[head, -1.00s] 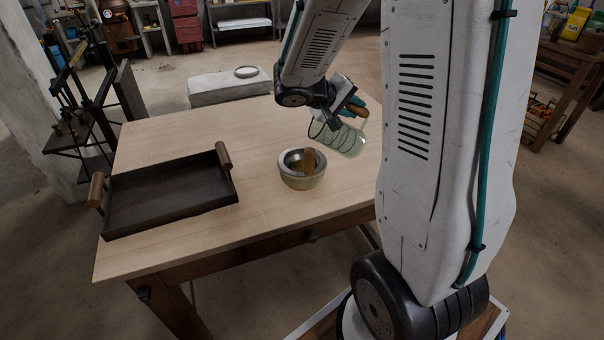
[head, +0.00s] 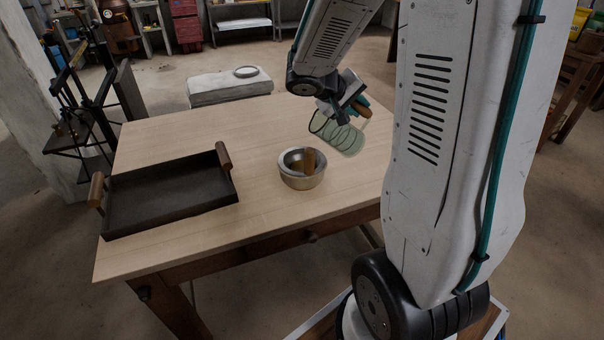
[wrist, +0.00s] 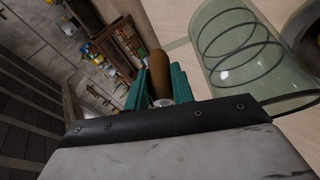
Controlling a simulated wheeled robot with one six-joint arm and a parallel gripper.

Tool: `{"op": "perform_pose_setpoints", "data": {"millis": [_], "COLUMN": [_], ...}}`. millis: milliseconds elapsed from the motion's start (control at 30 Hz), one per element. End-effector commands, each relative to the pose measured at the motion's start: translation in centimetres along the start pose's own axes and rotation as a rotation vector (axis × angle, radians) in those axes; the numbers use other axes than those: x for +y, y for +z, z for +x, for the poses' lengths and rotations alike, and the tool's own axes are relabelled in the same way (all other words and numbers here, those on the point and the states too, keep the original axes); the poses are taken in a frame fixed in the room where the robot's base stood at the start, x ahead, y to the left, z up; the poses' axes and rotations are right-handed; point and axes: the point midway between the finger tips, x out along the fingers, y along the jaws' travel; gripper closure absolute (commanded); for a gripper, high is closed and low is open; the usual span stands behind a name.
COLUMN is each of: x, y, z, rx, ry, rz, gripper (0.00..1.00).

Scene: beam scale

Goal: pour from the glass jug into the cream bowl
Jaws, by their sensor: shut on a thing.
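My gripper (head: 358,105) is shut on the brown handle (wrist: 159,72) of the glass jug (head: 338,134). The jug is clear greenish glass with dark coiled rings, and it is tilted well over in the air. It fills the upper right of the wrist view (wrist: 235,45). I cannot tell whether anything is in it. The cream bowl (head: 301,181) stands upright on the table, left of and below the jug in the head view. No stream shows between jug and bowl.
A dark tray (head: 170,195) with wooden handles lies on the left of the wooden table (head: 215,135). The tabletop behind the bowl and between the tray and the bowl is clear. A grey block (head: 230,88) stands beyond the table.

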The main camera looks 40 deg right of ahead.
Motion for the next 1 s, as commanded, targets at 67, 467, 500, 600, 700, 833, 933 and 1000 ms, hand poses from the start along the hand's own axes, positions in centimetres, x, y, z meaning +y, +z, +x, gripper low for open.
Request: {"op": "perform_pose_setpoints", "data": {"millis": [67, 467, 500, 600, 700, 833, 933, 1000], "x": [0.5, 2.9, 3.1, 3.6, 3.9, 3.9, 3.9, 3.9], "y": [-0.2, -1.0, -1.1, -1.2, -1.2, -1.3, -1.3, -1.3], "z": [-0.4, -2.3, -2.5, -2.9, -3.1, -3.1, -3.1, -3.1], "rx": [0.001, 0.002, 0.001, 0.0, 0.0, 0.0, 0.0, 0.0], "ry": [0.0, 0.001, 0.001, 0.001, 0.001, 0.001, 0.001, -0.003], "rz": [0.003, 0.003, 0.002, 0.002, 0.001, 0.0, 0.0, 0.003], "gripper": [1.0, 1.0, 1.0, 1.0, 1.0, 1.0, 1.0, 1.0]}}
